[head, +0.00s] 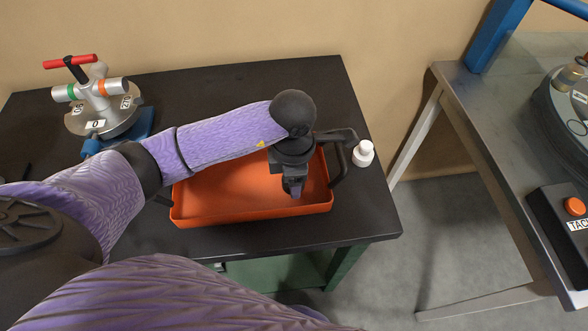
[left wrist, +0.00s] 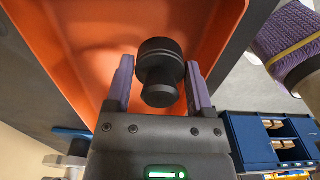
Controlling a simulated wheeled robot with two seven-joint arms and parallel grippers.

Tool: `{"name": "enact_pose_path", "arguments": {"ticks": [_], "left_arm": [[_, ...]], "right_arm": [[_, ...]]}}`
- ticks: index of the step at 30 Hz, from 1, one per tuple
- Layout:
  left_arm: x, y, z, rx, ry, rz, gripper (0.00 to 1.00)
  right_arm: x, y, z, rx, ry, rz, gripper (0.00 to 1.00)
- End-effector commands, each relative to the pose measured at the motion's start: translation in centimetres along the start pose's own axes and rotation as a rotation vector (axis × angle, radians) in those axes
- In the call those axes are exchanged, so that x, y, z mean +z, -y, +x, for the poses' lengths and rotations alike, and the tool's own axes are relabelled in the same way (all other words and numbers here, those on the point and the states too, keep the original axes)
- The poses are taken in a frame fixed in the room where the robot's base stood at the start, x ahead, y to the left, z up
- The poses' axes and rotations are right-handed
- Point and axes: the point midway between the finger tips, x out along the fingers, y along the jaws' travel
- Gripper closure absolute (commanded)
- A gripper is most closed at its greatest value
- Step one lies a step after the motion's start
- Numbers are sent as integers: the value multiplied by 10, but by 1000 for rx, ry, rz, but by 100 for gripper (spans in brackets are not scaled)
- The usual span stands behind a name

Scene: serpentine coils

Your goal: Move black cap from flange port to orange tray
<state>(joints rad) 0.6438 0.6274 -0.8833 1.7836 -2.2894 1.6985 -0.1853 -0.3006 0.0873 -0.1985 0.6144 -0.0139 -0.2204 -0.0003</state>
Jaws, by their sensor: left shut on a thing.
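The black cap (left wrist: 161,72) is a stepped round piece between the two purple-padded fingers of my left gripper (left wrist: 160,85) in the left wrist view. The gripper is shut on it. In the head view my left gripper (head: 293,190) points down over the right part of the orange tray (head: 215,215). The cap cannot be made out there. The tray also shows behind the cap in the left wrist view (left wrist: 90,60); its floor around the cap looks bare. I cannot tell the cap's exact height above the floor. My right gripper is out of view.
A metal fitting with a red-handled valve (head: 98,100) stands at the table's back left. A small white bottle (head: 363,152) stands right of the tray. A metal bench (head: 490,110) with equipment is at the right, past a floor gap. A blue bin (left wrist: 265,140) shows in the wrist view.

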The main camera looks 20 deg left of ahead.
Motion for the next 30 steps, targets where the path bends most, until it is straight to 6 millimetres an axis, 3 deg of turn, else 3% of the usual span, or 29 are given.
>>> {"name": "enact_pose_path", "arguments": {"ticks": [8, 9, 13, 22, 30], "left_arm": [[0, 0, 5, 0, 1, 0, 100], [0, 0, 5, 0, 1, 0, 28], [0, 0, 5, 0, 0, 0, 0], [0, 0, -4, 1, 0, -1, 0], [0, -1, -72, 4, 2, 1, 0]], "right_arm": [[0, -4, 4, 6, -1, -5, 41], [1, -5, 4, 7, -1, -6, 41], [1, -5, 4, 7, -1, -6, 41], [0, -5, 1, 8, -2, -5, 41], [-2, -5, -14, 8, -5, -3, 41]]}}
